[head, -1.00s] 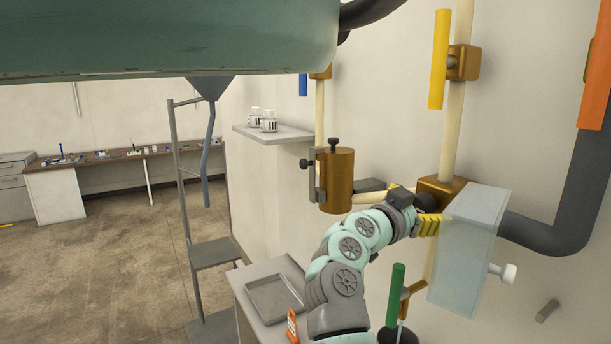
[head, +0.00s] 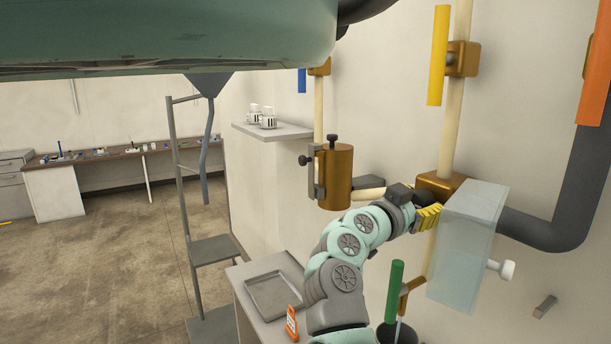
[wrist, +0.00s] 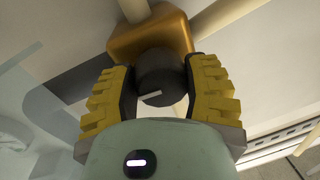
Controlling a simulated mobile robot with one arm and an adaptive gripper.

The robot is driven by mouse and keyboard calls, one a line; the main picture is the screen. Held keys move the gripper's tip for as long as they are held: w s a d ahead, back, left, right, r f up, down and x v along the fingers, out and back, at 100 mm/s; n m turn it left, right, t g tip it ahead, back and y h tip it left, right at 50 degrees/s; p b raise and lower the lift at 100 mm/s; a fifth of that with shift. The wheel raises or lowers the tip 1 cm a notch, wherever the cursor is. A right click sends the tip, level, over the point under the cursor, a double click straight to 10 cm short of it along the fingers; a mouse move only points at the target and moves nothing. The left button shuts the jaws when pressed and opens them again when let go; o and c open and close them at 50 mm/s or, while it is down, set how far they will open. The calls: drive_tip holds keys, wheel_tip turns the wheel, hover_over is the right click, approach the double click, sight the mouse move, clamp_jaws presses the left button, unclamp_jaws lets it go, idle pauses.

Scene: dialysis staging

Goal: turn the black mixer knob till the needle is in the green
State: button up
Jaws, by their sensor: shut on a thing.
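The black mixer knob (wrist: 158,72) sits on a brass block, between my gripper's two yellow fingers in the wrist view. A short white mark shows on its near face, pointing to the right and slightly up. My gripper (wrist: 157,78) is shut on the knob. In the head view my gripper (head: 430,215) is at the brass block (head: 440,185), where the knob is hidden by the fingers and wrist. No gauge face, needle or green band can be made out in either view.
A translucent box (head: 465,250) with a white knob (head: 507,270) is just right of my gripper. A brass cylinder (head: 336,178) is on the wall to the left. A green-handled lever (head: 391,290) is below. A metal tray (head: 275,296) lies on the lower counter.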

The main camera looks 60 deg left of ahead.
drive_tip(key=shift+f+n+b, duration=0.1)
drive_tip(key=shift+n+b, duration=0.25)
drive_tip(key=shift+n, duration=0.05)
drive_tip(key=n+b, duration=0.1)
drive_tip(key=n, duration=0.1)
drive_tip(key=shift+n+b, duration=0.3)
drive_tip(key=shift+b, duration=0.1)
drive_tip(key=n+g+b, duration=0.1)
drive_tip(key=n, duration=0.3)
drive_tip(key=shift+h, duration=0.4)
drive_tip(key=n, duration=0.4)
drive_tip(key=shift+r, duration=0.2)
drive_tip(key=shift+n+h+p, duration=0.35)
drive_tip(key=shift+n+h, duration=0.15)
drive_tip(key=shift+n, duration=1.3)
drive_tip(key=o, duration=1.2)
drive_tip(key=shift+g, duration=0.3)
drive_tip(key=shift+o, duration=0.2)
